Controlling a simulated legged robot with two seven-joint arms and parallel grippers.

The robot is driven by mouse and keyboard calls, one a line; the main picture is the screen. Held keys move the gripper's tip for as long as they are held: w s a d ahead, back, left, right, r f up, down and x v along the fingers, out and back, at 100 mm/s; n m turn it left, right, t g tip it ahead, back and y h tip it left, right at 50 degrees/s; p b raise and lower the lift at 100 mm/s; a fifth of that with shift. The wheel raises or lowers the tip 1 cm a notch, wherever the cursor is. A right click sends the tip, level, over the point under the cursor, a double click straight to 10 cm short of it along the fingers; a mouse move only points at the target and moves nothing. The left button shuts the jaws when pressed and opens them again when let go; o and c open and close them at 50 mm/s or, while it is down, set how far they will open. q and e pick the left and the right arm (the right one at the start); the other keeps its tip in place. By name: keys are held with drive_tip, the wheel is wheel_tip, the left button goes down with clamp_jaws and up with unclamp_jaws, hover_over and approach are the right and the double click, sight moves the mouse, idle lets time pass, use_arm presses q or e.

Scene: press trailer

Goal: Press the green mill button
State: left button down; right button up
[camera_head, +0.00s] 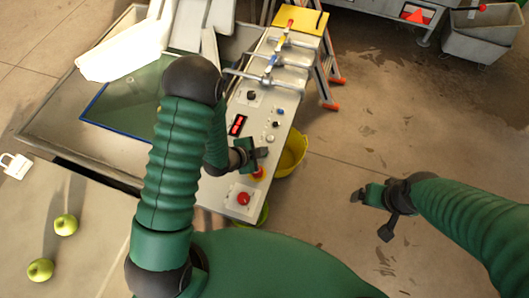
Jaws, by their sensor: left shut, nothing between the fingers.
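The control panel (255,113) is a long light metal strip with several knobs and buttons. A red button (243,198) sits on a white plate at its near end. A red and yellow button (258,172) is just beyond it, partly beside my gripper. I see no green button; one may be hidden under my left arm or gripper. My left gripper (260,154) is shut and empty over the panel, just beyond the red and yellow button; I cannot tell whether it touches the panel. My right gripper (371,213) hangs over the floor right of the panel, its fingers unclear.
A red display (237,125), a black knob (251,95) and pipes with valves (270,78) lie along the panel. A yellow bucket (291,155) stands right of it. A stepladder (300,20) is beyond. Two green apples (65,225) lie at the left.

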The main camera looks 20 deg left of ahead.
use_arm(q)
drive_tip(key=shift+f, duration=0.25)
idle(0.4)
drive_tip(key=shift+r+p, duration=0.5)
drive_tip(key=shift+r, duration=0.3)
wheel_tip(320, 180, up, 5)
drive_tip(key=p, duration=0.4)
idle(0.5)
